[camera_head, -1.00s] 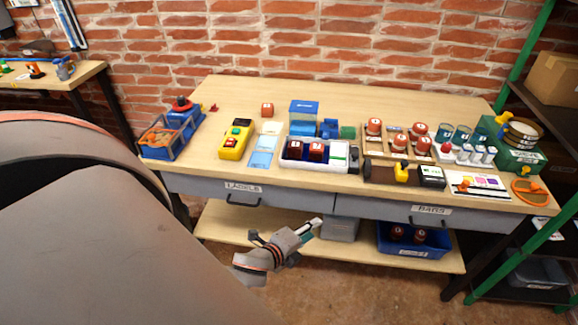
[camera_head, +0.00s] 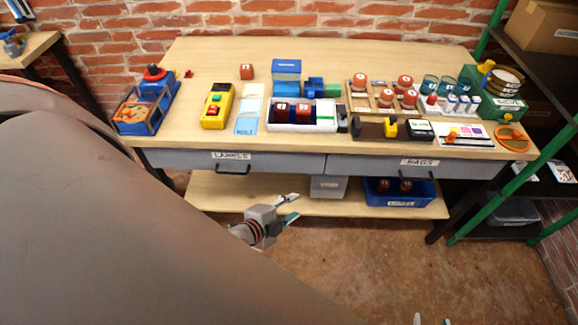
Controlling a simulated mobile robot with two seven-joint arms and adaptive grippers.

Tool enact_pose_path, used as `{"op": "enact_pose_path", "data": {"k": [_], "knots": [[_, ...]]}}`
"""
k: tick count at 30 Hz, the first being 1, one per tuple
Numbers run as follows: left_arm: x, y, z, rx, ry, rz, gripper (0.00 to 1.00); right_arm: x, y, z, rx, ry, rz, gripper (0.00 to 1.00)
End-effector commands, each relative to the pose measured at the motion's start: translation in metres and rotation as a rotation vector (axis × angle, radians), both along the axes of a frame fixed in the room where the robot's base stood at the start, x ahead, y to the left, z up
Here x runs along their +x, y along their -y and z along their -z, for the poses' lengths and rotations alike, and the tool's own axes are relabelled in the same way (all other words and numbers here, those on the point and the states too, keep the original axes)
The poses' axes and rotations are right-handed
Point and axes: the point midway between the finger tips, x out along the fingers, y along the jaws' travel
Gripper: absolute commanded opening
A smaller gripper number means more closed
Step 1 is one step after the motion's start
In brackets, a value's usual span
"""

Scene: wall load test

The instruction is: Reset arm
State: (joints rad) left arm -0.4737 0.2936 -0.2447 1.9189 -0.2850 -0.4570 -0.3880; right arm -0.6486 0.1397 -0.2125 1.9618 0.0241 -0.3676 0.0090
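My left gripper (camera_head: 296,206) hangs in front of the workbench (camera_head: 330,52), below the drawer fronts and over the lower shelf in the picture. Its two fingers point right and stand apart with nothing between them. My large grey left arm link fills the lower left of the view and hides the floor there. Only two pale fingertips of my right gripper (camera_head: 431,321) show at the bottom edge, apart, with nothing seen between them. The rest of the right arm is out of view.
The bench top holds a yellow control box (camera_head: 217,106), a blue crate (camera_head: 140,112), a white tray (camera_head: 327,127) and a green case (camera_head: 511,106). A blue bin (camera_head: 399,198) sits on the lower shelf. A green-framed rack (camera_head: 497,189) stands right. Floor in front is clear.

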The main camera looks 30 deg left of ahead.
Motion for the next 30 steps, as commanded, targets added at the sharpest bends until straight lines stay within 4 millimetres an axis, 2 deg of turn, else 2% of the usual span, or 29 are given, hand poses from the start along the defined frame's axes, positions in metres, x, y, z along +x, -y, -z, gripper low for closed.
{"op": "enact_pose_path", "data": {"k": [14, 17, 21, 24, 30], "knots": [[-0.003, 0.002, 0.002, -0.024, -0.007, -0.009, 0.33, 0.0, 0.0, 0.0, 0.001, 0.001, 0.0, 0.4], [-0.023, 0.019, 0.011, -0.203, -0.057, -0.083, 0.33, 0.0, -0.001, 0.0, 0.001, 0.001, 0.0, 0.4], [-0.059, 0.047, 0.021, -0.573, -0.148, -0.259, 0.33, 0.0, -0.001, 0.0, 0.002, 0.001, 0.001, 0.4], [-0.075, 0.059, 0.023, -0.749, -0.191, -0.352, 0.33, 0.0, -0.001, 0.0, 0.002, 0.001, 0.001, 0.4], [-0.079, 0.063, 0.023, -0.82, -0.205, -0.388, 0.33, 0.0, -0.001, 0.0, 0.002, 0.001, 0.001, 0.4]]}}
